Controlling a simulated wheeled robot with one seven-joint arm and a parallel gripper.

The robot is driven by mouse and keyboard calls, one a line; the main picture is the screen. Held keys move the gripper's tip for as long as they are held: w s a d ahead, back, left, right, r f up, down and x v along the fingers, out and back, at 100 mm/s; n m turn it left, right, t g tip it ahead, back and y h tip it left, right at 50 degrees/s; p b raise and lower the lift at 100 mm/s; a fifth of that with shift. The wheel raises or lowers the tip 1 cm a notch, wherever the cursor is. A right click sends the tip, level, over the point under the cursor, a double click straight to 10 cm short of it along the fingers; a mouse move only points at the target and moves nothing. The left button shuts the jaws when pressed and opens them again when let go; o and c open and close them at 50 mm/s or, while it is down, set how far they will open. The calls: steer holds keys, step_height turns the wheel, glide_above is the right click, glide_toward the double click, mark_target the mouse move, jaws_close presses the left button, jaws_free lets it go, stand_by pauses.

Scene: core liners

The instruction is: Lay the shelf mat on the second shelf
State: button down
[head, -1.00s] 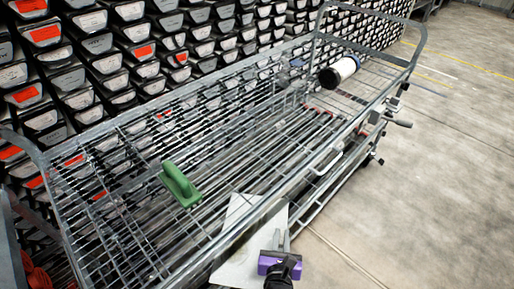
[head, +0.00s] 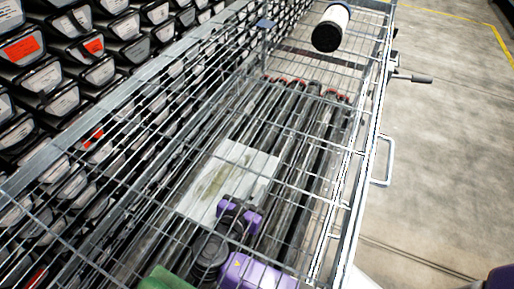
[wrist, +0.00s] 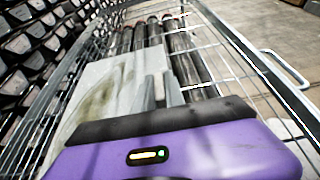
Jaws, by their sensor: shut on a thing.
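The shelf mat (head: 212,178) is a pale, grey-stained sheet. In the head view it shows through the wires of the cart's upper shelf (head: 150,185), over dark tubes on the level below. My purple gripper (head: 243,203) is also beneath those wires, at the mat's near edge. In the wrist view its fingers (wrist: 163,88) are shut on the mat's edge, and the mat (wrist: 105,92) extends to the left and ahead. I cannot tell whether the mat touches the tubes. The second shelf's surface is mostly hidden.
Dark tubes with red ends (head: 315,110) lie lengthwise beyond the mat. Labelled liner boxes (head: 75,55) stack at left. Concrete floor is clear at right.

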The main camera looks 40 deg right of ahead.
steer(key=w+d+b, duration=0.1)
steer(key=w+d, duration=0.1)
steer(key=d, duration=0.3)
steer(key=w+d+b, duration=0.1)
steer(key=d, duration=0.4)
steer(key=w+d+b, duration=0.1)
steer(key=w+d, duration=0.1)
steer(key=d, duration=0.4)
steer(key=shift+w+b, duration=0.3)
steer(key=shift+w, duration=0.05)
step_height(320, 180, down, 4)
steer(key=shift+r+b, duration=0.2)
steer(key=shift+b, duration=0.95)
steer(key=shift+r, duration=0.1)
steer(key=c, duration=1.4)
jaws_free()
